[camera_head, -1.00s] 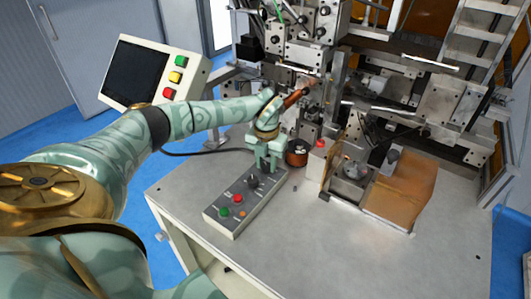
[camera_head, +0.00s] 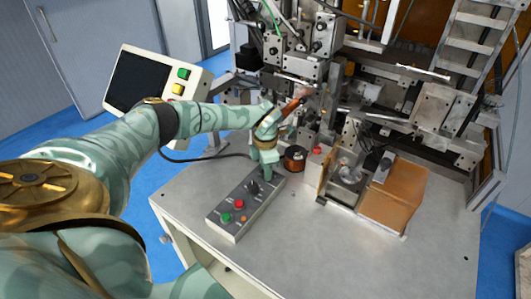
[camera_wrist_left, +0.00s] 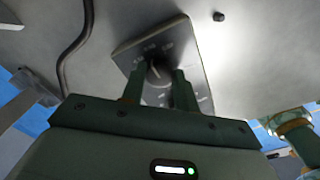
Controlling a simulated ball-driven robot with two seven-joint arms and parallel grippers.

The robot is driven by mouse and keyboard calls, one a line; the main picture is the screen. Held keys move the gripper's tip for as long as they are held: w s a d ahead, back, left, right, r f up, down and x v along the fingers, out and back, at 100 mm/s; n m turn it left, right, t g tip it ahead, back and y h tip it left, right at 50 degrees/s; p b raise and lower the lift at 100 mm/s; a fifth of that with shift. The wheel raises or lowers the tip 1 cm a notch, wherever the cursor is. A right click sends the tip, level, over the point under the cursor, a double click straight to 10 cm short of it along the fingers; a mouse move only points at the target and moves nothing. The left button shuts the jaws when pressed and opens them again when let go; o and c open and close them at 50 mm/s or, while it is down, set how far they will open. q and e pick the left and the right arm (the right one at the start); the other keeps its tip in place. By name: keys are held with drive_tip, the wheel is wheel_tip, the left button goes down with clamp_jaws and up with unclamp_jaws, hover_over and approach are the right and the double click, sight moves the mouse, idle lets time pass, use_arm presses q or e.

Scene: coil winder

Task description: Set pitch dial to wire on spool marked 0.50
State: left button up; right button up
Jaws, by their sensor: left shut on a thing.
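The grey control box (camera_head: 238,214) lies on the table, with a black knob (camera_head: 253,187), a red button and green ones on top. My left gripper (camera_head: 267,173) points down at the far end of the box. In the left wrist view its two fingers (camera_wrist_left: 159,80) are shut on the pitch dial (camera_wrist_left: 157,69), a dark round knob with a pale pointer and a printed scale around it. The scale figures are too small to read surely. A spool of copper wire (camera_head: 294,158) stands just behind the box; its marking is not readable. My right gripper is not in view.
The winder's metal frame (camera_head: 430,105) fills the back right. An orange-brown guard (camera_head: 395,195) and a small fixture stand on the table (camera_head: 290,250). A screen console (camera_head: 140,80) is at left, with a black cable behind the box. The front of the table is clear.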

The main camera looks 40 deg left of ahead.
use_arm(q)
drive_tip(key=shift+w+r+m, duration=0.1)
drive_tip(key=shift+m, duration=0.6)
drive_tip(key=o, duration=1)
drive_tip(key=shift+c, duration=0.2)
wheel_tip(320, 180, up, 16)
drive_tip(key=p, duration=0.1)
